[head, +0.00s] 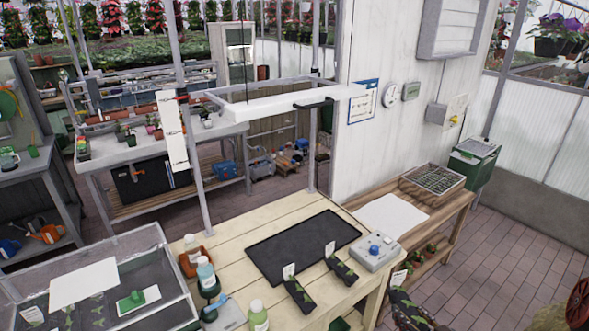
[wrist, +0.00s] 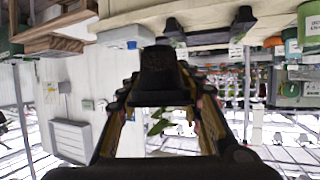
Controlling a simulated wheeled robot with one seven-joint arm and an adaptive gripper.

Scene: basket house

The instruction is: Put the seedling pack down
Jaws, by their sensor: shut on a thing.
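My gripper (wrist: 162,100) is shut on a dark seedling pack (wrist: 160,78) in the wrist view, with the pack between its two fingers and green leaves showing near it. In the head view, a dark seedling pack with a white label (head: 398,279) shows at the lower right, off the table's right front edge; my gripper is hard to make out there. Two similar packs with white labels, a left one (head: 299,296) and a right one (head: 342,270), lie at the front edge of a black mat (head: 290,245) on the pale wooden table (head: 225,240).
A grey box with a blue knob (head: 375,252) stands right of the mat. Bottles (head: 258,318) and a clear-walled tray (head: 160,252) are at the left. A white overhead bar (head: 280,104) spans above the table. Most of the mat is bare.

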